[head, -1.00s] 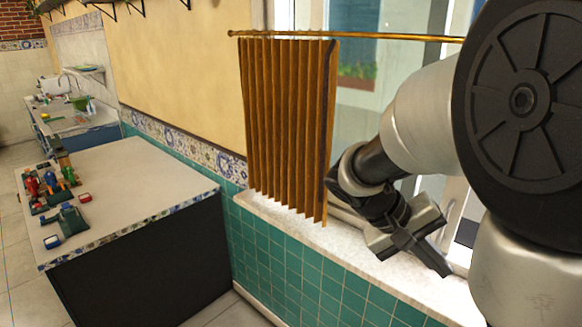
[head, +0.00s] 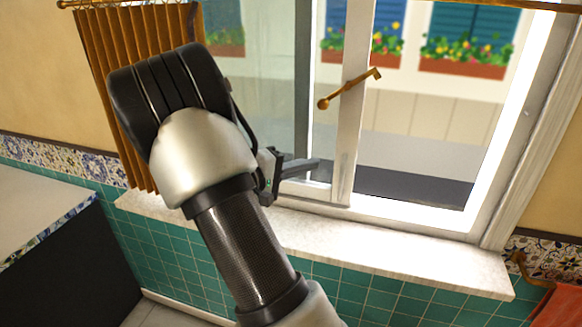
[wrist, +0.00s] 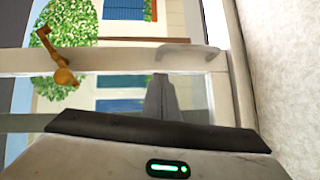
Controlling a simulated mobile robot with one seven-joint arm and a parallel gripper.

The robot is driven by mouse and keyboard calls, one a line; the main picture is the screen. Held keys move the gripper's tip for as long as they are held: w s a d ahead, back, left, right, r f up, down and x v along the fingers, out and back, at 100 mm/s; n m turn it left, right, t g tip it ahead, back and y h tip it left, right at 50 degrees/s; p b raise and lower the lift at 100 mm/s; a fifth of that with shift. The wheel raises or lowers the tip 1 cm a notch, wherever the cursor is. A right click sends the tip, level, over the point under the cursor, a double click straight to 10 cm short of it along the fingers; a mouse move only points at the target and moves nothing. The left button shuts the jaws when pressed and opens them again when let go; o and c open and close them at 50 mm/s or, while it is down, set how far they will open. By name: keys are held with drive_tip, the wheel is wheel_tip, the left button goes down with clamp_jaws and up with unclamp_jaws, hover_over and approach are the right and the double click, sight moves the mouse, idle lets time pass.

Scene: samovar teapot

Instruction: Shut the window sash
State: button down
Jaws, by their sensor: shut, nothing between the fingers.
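The window sash (head: 348,150) is a white frame with a brass handle (head: 348,89) on its upright. It stands at the middle of the window, with a wide gap to the outside on its right in the head view. My gripper (head: 312,166) is shut and empty, low in front of the sash's glass, left of the upright. In the wrist view the fingers (wrist: 160,98) point at the sash upright (wrist: 110,61), with the handle (wrist: 56,62) to their left. I cannot tell whether the fingertips touch the sash. My arm hides part of the window's left side.
A pale stone sill (head: 400,255) runs below the window. A brown pleated curtain (head: 125,60) hangs at left, beside my arm. A white counter top (head: 40,212) is at far left. The window frame (head: 525,125) bounds the gap at right. An orange cloth (head: 560,305) hangs lower right.

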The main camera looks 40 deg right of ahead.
drive_tip(key=s+d, duration=0.1)
drive_tip(key=d, duration=0.2)
drive_tip(key=s+d, duration=0.1)
drive_tip(key=shift+s+d+f+p, duration=0.2)
drive_tip(key=shift+s+f+p, duration=0.15)
drive_tip(key=shift+f+p, duration=0.05)
drive_tip(key=shift+d, duration=0.1)
